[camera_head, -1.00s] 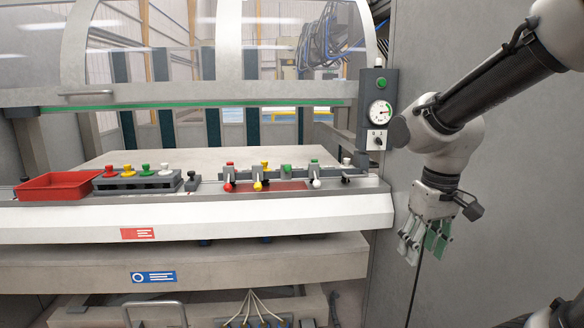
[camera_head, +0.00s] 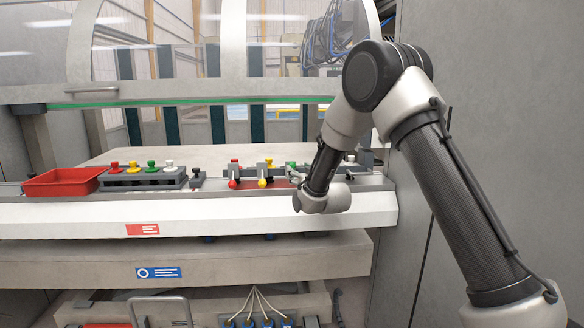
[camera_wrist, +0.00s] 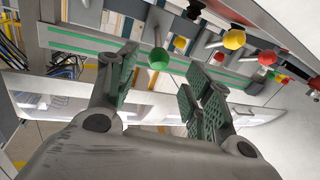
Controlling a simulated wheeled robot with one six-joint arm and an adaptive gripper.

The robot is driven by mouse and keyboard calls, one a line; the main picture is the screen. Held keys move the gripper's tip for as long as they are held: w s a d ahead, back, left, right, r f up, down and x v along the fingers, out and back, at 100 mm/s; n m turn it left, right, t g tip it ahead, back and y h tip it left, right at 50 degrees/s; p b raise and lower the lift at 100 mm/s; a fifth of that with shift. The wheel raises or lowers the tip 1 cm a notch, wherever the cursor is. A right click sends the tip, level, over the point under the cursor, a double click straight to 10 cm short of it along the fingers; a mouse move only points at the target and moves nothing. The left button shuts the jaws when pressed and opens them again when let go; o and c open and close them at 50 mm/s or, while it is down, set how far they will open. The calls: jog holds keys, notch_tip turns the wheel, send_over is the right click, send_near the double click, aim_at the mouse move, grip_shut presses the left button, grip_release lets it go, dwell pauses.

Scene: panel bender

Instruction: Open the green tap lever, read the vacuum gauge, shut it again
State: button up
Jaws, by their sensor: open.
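The green ball knob of the tap lever (camera_wrist: 158,58) shows in the wrist view between the tips of my gripper (camera_wrist: 164,72). My gripper is open, with green-padded fingers to either side of the knob. I see no contact, but I cannot tell how deep the knob sits between the fingers. In the head view my arm hides this lever and most of my gripper; a green cap (camera_head: 291,165) shows beside it. The vacuum gauge is hidden behind my arm in the head view, and I cannot make it out in the wrist view.
The neighbouring yellow-knobbed lever (camera_head: 262,183) and red-knobbed lever (camera_head: 232,183) stand left of my gripper. Further left are a row of coloured buttons (camera_head: 142,180) and a red tray (camera_head: 62,183) on the machine's ledge. A clear hood (camera_head: 150,50) is above.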

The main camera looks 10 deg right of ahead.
aim_at(294, 167)
jog(key=x, duration=0.7)
jog(key=shift+w+r, duration=0.1)
jog(key=shift+w, duration=0.25)
grip_shut()
